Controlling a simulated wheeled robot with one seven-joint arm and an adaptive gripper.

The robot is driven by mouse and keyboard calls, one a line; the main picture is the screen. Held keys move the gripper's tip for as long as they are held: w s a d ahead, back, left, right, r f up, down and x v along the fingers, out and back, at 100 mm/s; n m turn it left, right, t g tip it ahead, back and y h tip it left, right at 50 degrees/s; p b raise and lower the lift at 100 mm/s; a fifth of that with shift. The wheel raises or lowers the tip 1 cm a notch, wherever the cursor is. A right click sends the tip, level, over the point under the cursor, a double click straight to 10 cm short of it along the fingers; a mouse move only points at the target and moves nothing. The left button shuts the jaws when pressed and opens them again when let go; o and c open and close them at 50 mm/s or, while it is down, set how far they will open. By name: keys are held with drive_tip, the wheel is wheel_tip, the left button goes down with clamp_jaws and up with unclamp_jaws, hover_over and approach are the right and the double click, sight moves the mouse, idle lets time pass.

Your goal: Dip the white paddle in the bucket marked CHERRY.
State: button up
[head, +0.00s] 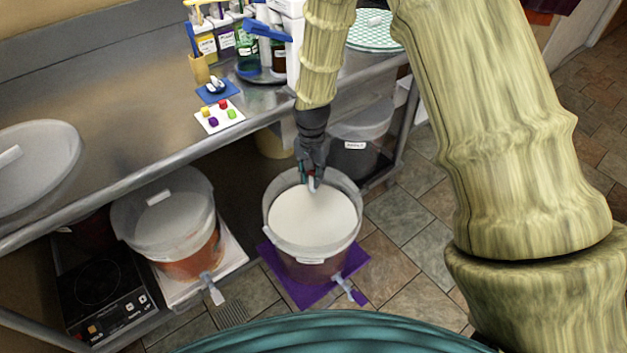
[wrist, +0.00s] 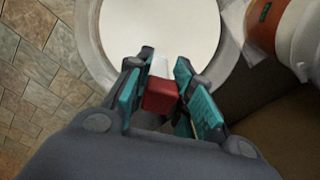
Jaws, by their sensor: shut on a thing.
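My gripper (head: 312,180) is shut on a small piece, with a red block (wrist: 160,97) between the fingers and a white part (wrist: 159,66) beyond it. This seems to be the white paddle; its far end blends into the pale surface behind it. My gripper is over the back part of a clear bucket (head: 312,262) on a purple mat, with a white round surface inside. From these views I cannot tell whether the piece touches that surface. Another bucket (head: 168,215) stands left, with orange contents low down. A darker bucket (head: 357,150) stands behind. I cannot read CHERRY on any bucket.
A steel counter (head: 110,130) runs along the back left, holding a white card (head: 219,116) with coloured cubes, bottles (head: 246,50) and a large pale lid (head: 35,168). A black hot plate (head: 97,290) is low left. Spigots stick out in front of the two nearer buckets. Tiled floor is clear on the right.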

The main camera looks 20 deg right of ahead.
drive_tip(key=shift+f+b, duration=2)
drive_tip(key=shift+f, duration=0.2)
wheel_tip(320, 180, down, 12)
drive_tip(key=b, duration=0.3)
drive_tip(key=shift+f, duration=0.15)
idle(0.3)
wheel_tip(320, 180, up, 14)
drive_tip(key=r+p, duration=0.1)
drive_tip(key=p, duration=1)
hover_over(312, 191)
drive_tip(key=shift+w+d+f, duration=0.1)
drive_tip(key=shift+w+f, duration=0.05)
drive_tip(key=shift+f, duration=0.1)
drive_tip(key=shift+r, duration=0.1)
idle(0.5)
